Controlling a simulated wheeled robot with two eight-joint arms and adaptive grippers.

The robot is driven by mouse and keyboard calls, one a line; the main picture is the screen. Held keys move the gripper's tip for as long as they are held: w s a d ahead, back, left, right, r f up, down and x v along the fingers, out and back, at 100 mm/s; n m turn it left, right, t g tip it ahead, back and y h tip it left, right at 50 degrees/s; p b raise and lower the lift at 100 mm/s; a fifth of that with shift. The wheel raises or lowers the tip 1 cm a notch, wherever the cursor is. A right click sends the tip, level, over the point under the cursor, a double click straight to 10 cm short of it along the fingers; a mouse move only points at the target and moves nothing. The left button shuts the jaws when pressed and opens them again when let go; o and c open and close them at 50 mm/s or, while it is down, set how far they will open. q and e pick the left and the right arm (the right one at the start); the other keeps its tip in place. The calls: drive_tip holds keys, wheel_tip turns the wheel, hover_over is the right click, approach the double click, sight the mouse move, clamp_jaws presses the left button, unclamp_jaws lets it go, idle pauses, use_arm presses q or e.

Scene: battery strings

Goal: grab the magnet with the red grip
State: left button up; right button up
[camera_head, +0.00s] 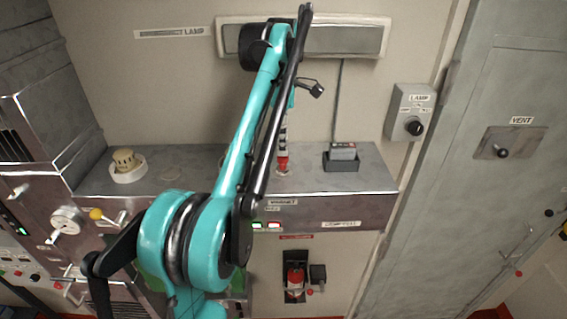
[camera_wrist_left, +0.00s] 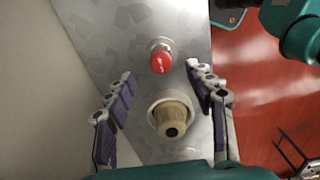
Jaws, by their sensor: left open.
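A red grip (camera_head: 283,163) stands on the metal shelf in the head view, just right of my left arm, which partly hides the area around it. In the left wrist view a round red top (camera_wrist_left: 160,62) on a pale base shows ahead of my left gripper (camera_wrist_left: 159,72). The gripper is open, with its two fingers spread apart and nothing visibly held. It seems to point down at the shelf, and the red top lies beyond the fingertips in the picture. In the head view the fingers are mostly hidden behind my arm. My right gripper is not in view.
A beige knob in a pale ring (camera_wrist_left: 172,118) lies between the fingers in the wrist view; a similar one (camera_head: 125,162) is on the shelf's left. A black-based box (camera_head: 342,157) with a cable stands to the right. The wall rises behind the shelf (camera_head: 370,180).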

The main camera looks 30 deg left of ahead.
sight(283, 161)
use_arm(q)
drive_tip(key=shift+a+f, duration=0.15)
drive_tip(key=shift+f, duration=0.15)
drive_tip(key=shift+s+d+f, duration=0.15)
drive_tip(key=shift+d+f, duration=0.05)
drive_tip(key=shift+f, duration=0.75)
wheel_tip(283, 161, down, 4)
drive_tip(key=shift+a+f+p, duration=0.1)
drive_tip(key=shift+f+p, duration=0.05)
drive_tip(key=shift+p, duration=0.45)
drive_tip(key=shift+f, duration=0.35)
drive_tip(key=shift+c, duration=0.4)
clamp_jaws()
